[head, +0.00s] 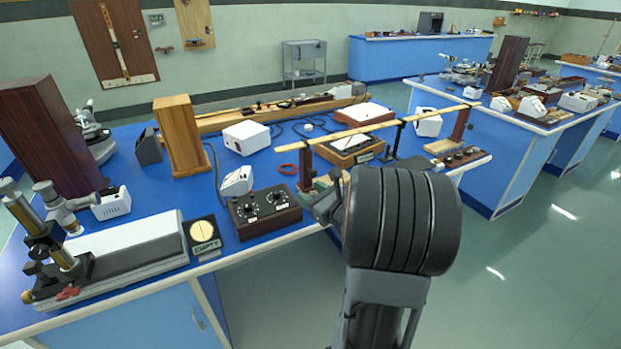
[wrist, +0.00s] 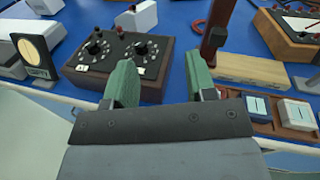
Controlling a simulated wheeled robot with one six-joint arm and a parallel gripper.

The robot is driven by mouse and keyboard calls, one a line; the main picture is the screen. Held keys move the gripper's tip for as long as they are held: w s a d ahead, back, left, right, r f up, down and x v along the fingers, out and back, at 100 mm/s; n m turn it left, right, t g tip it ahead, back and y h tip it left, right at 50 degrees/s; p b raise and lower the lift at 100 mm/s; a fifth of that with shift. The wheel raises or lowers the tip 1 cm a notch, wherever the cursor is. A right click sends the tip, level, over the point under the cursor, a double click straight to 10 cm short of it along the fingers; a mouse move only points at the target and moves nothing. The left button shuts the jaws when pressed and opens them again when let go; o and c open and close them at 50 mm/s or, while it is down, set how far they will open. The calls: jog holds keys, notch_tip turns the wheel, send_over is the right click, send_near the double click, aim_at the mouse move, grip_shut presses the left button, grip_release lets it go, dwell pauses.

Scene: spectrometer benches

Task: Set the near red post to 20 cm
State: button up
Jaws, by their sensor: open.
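The near red post (head: 306,168) stands upright on the bench under the near end of a long wooden bar (head: 375,127). In the wrist view the dark red post (wrist: 214,38) rises from a pale wooden base (wrist: 262,70), just right of my right finger and beyond it. My gripper (wrist: 160,78) is open, with two green fingers and nothing between them. In the head view my gripper (head: 324,208) is low at the bench's front edge, close to the post's foot, which my arm partly hides. No height scale is readable.
A black two-dial box (head: 265,210) sits left of the post; the wrist view shows it directly ahead of my fingers. A far red post (head: 461,124) supports the bar's other end.

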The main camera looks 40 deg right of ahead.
aim_at(315, 173)
jog(key=d+f+m+h, duration=0.2)
jog(key=d+m+h, duration=0.2)
jog(key=d, duration=0.2)
jog(key=shift+t, duration=0.3)
jog(key=w, duration=0.4)
jog(key=w+d, duration=0.1)
jog(key=w, duration=0.7)
jog(key=shift+w+d+r, duration=0.15)
jog(key=shift+w+d, duration=0.05)
jog(key=shift+d, duration=0.2)
jog(key=shift+c, duration=0.4)
grip_shut()
jog(key=shift+d, duration=0.1)
